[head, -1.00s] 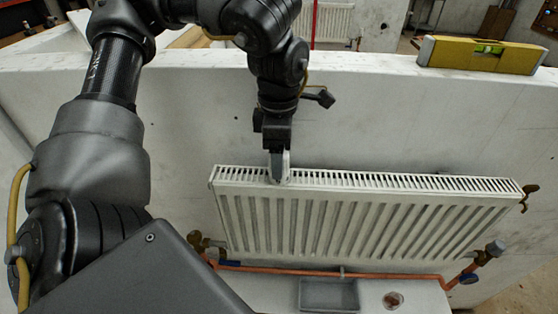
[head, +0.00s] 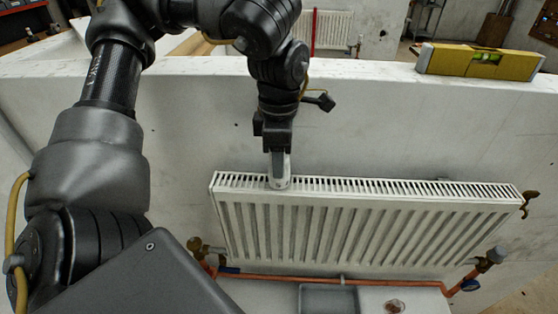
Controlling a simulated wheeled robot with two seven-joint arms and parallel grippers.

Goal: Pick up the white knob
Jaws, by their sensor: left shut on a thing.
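My left gripper (head: 279,180) points straight down at the top grille of the white radiator (head: 360,235), left of its middle. Its fingers are shut on a small white thing at the grille, which I take to be the white knob. The fingers hide most of the knob, and it is hard to tell from the white grille. I cannot tell whether it still touches the radiator. My right gripper is not in view.
A pale wall (head: 400,120) stands behind the radiator, with a yellow spirit level (head: 480,62) on its top edge. Brass valves and a copper pipe (head: 380,282) run along the radiator's lower edge. A grey tray (head: 328,299) and a small reddish dish (head: 394,306) sit below.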

